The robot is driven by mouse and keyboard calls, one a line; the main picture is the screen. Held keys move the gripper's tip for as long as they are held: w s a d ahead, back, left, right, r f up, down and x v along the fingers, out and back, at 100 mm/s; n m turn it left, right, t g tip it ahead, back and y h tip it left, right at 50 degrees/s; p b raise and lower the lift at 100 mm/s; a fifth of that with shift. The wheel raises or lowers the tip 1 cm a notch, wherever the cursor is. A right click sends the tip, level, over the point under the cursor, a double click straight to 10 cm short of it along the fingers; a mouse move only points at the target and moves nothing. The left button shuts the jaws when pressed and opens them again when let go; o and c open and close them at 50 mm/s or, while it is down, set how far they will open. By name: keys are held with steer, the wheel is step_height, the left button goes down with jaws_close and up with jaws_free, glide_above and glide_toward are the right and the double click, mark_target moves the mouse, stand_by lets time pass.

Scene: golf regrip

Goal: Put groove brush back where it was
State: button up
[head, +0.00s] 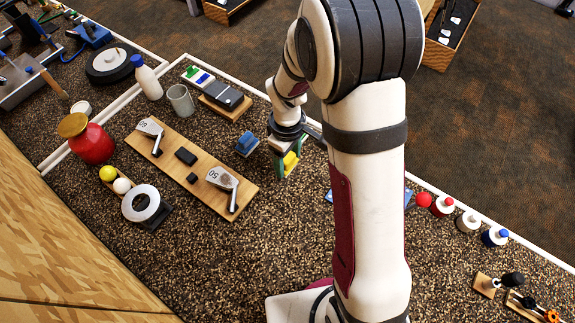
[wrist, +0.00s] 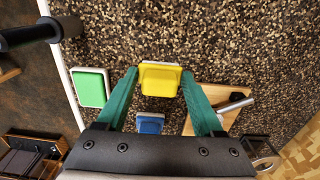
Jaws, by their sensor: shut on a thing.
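My gripper (head: 286,168) is shut on a yellow block-shaped brush (wrist: 160,79), which I take to be the groove brush. In the wrist view the brush sits between the two green fingers, with a paler edge below its yellow top. It also shows in the head view as a yellow patch (head: 290,162), partly covered by the fingers. I cannot tell whether it touches the speckled surface. A similar blue block (wrist: 150,123) stands beside it and shows left of my gripper in the head view (head: 248,144). A similar green block (wrist: 90,88) lies left in the wrist view.
A grey cup (head: 181,101) and a dark box (head: 224,95) stand behind. Several bottles (head: 468,221) line the right edge. Bare speckled surface (head: 240,250) lies in front.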

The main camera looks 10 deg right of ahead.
mark_target(287, 168)
steer(key=shift+a+f, duration=0.1)
steer(key=shift+f, duration=1.9)
steer(key=o, duration=1.5)
steer(key=shift+f, duration=0.15)
steer(key=shift+c, duration=0.2)
steer(key=shift+m, duration=0.3)
steer(key=r, duration=1.3)
steer(key=shift+s, duration=0.4)
steer(key=s+r+m+y, duration=0.1)
steer(key=s+r+m, duration=0.2)
steer(key=s+m, duration=0.4)
steer(key=s+r+m+y, duration=0.1)
steer(key=s+r+m, duration=0.3)
steer(key=s, duration=1)
steer(key=m, duration=0.3)
steer(key=shift+s+a, duration=0.15)
steer(key=shift+r, duration=0.1)
